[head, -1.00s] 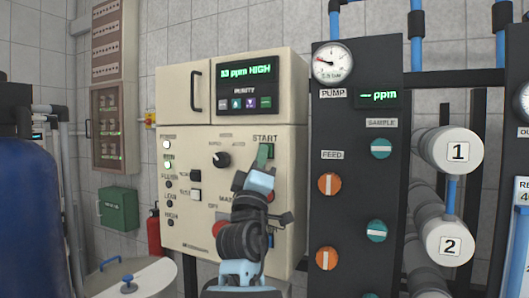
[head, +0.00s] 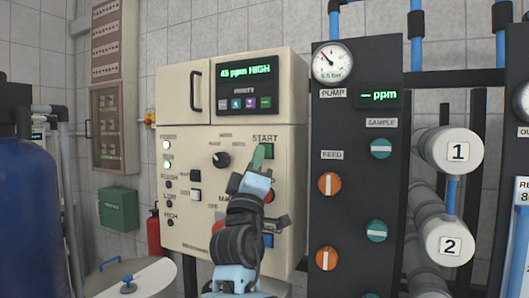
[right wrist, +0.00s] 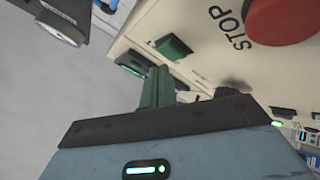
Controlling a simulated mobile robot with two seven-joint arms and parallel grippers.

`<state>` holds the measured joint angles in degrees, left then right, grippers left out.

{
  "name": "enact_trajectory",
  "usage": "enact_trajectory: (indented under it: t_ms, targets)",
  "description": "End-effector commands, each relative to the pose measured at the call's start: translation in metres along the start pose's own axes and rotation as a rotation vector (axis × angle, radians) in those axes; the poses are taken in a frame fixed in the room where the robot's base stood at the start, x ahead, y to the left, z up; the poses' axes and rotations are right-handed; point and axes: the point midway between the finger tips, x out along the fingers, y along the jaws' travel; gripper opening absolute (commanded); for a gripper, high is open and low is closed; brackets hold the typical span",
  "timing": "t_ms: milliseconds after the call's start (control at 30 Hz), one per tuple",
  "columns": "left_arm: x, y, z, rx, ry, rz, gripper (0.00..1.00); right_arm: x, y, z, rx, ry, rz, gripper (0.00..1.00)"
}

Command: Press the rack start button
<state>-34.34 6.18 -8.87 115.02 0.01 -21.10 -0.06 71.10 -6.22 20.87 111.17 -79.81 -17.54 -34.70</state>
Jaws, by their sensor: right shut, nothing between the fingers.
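The green start button (head: 267,151) sits under the START label on the beige control cabinet (head: 180,225). In the right wrist view a square green button (right wrist: 173,46) shows beyond my fingertips, near a red STOP button (right wrist: 285,20). My right gripper (head: 258,157) is shut and empty, with its green fingers just left of the start button and partly over its edge in the head view. In the right wrist view the fingers (right wrist: 157,88) show a small gap to the green button. My left gripper is out of view.
The cabinet display (head: 246,71) reads "45 ppm HIGH". A black selector knob (head: 221,160) is left of my gripper. A dark panel (head: 350,110) with orange and teal valves stands close on the right. A blue tank (head: 30,200) is at the far left.

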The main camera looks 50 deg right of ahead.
Motion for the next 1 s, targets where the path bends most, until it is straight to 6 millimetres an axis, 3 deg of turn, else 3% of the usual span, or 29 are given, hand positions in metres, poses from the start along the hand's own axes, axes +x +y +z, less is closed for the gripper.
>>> enact_trajectory:
  t_ms: [700,1000]
  targets:
    - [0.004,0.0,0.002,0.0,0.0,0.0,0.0,-0.034,0.024,-0.025,0.0,0.0,0.0,0.0]
    - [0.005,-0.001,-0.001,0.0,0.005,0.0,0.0,-0.035,0.025,-0.025,0.0,0.0,0.0,0.0]
